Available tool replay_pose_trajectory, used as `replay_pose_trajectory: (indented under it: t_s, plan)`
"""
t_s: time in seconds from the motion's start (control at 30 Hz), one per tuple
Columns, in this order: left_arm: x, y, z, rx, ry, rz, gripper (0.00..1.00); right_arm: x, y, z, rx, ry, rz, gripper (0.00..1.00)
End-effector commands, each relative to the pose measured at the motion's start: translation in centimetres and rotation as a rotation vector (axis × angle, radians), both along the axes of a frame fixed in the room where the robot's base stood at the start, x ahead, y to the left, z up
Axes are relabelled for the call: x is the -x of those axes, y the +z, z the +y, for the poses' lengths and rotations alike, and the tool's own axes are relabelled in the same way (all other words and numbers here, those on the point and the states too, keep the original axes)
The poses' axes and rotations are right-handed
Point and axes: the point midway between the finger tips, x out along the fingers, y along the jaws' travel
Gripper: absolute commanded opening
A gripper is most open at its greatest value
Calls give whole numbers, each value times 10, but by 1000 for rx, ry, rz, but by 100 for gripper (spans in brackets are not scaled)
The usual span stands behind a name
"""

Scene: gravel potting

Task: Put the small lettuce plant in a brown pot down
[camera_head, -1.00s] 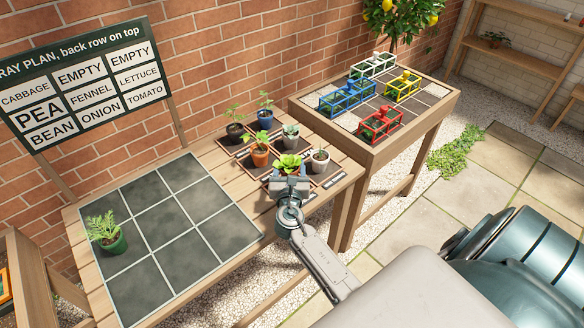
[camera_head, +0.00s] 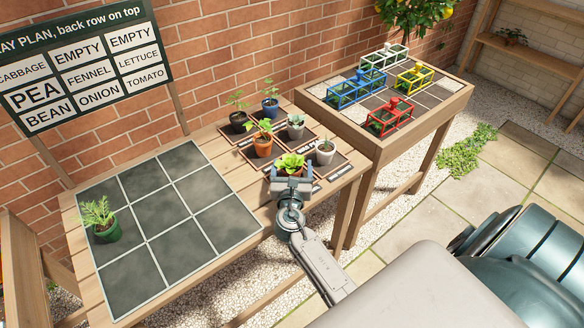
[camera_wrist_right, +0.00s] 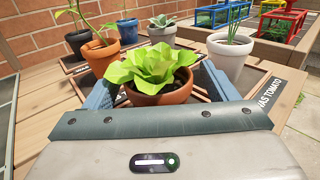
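The small lettuce plant (camera_head: 291,161) has bright green leaves and a brown terracotta pot (camera_wrist_right: 161,93). My right gripper (camera_head: 291,182) is around this pot, with one blue finger on each side in the right wrist view (camera_wrist_right: 157,92), and appears shut on it. The pot is upright at the front of the small plant stand on the bench; its underside is hidden, so I cannot tell its height. The grey tiled tray (camera_head: 205,190) lies on the left of the bench. My left gripper is not in view.
A green pot with a feathery plant (camera_head: 107,232) stands near the tray's left edge. Several potted plants, including an orange pot (camera_head: 263,147) and a white pot (camera_head: 325,153), stand close behind the lettuce. Coloured frames (camera_head: 389,118) stand on the right table. The tray plan sign (camera_head: 80,70) is behind.

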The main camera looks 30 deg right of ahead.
Motion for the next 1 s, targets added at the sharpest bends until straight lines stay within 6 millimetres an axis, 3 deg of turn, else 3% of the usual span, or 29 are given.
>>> replay_pose_trajectory:
  t_s: [0.37, 0.8, 1.0]
  plan:
    - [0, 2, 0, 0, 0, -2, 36, 3, 3, 2, -1, 0, 1, 79]
    - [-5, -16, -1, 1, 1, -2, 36, 75, 1, 54, -4, -2, 1, 79]
    - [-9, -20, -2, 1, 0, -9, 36, 93, 2, 68, -1, -1, 0, 79]
